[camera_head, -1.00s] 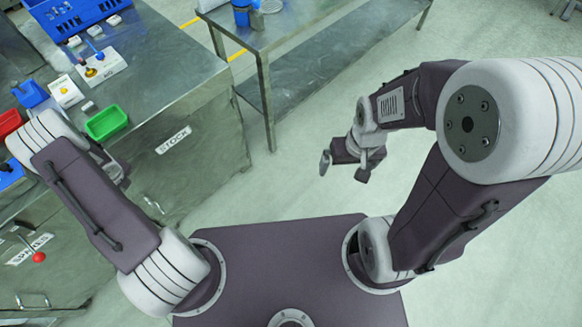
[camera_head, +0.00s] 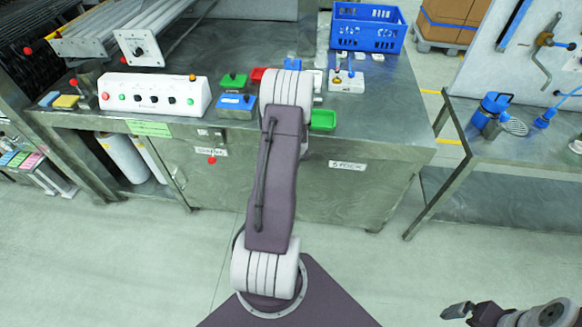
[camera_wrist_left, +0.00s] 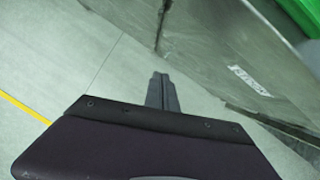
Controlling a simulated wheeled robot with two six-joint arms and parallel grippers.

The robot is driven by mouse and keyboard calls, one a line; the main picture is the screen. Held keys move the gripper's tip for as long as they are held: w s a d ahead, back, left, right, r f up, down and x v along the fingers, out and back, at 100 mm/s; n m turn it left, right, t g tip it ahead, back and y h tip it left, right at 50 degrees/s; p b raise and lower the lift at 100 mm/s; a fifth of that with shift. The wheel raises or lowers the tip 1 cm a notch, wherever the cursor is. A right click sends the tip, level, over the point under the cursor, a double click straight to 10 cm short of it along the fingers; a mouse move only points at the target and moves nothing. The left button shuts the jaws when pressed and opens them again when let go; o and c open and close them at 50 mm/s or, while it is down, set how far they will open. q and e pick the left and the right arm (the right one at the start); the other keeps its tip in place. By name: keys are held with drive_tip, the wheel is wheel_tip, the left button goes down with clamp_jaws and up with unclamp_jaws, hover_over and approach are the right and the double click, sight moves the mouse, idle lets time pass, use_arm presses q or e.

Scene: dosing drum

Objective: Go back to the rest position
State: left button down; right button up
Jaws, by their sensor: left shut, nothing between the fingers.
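My left gripper (camera_wrist_left: 162,88) shows in the left wrist view with its fingers together and nothing between them, above the floor beside the steel cabinet front. In the head view my left arm reaches forward to the workbench, and its gripper is hidden behind the arm. My right gripper (camera_head: 457,311) shows small at the lower right of the head view, over bare floor and away from the benches. The gap between its fingers cannot be made out.
The steel workbench (camera_head: 390,120) carries a blue crate (camera_head: 367,27), a green tray (camera_head: 323,119) and a white button box (camera_head: 153,95). The green tray is close beside my left arm. A second steel table (camera_head: 500,160) stands at right. The floor (camera_head: 400,275) in front is clear.

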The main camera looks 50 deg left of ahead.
use_arm(q)
drive_tip(key=w+d+r+m+t, duration=0.2)
drive_tip(key=w+d+r, duration=0.3)
drive_tip(key=w+r, duration=0.15)
drive_tip(key=w+d+r+n+t, duration=0.1)
drive_tip(key=d+r+n, duration=0.1)
drive_tip(key=d+r, duration=0.35)
drive_tip(key=d+r+n, duration=0.2)
drive_tip(key=d, duration=0.6)
drive_tip(key=s+d+n+g+h, duration=0.2)
drive_tip(key=s+d+n, duration=0.4)
drive_tip(key=n, duration=0.5)
drive_tip(key=s+d+f+n+g+h, duration=0.1)
drive_tip(key=s+d+n+g+h, duration=0.1)
drive_tip(key=s+d+n, duration=0.4)
drive_tip(key=shift+s+d+f+n, duration=0.2)
drive_tip(key=shift+s+d+n, duration=0.05)
drive_tip(key=shift+s+n, duration=2.35)
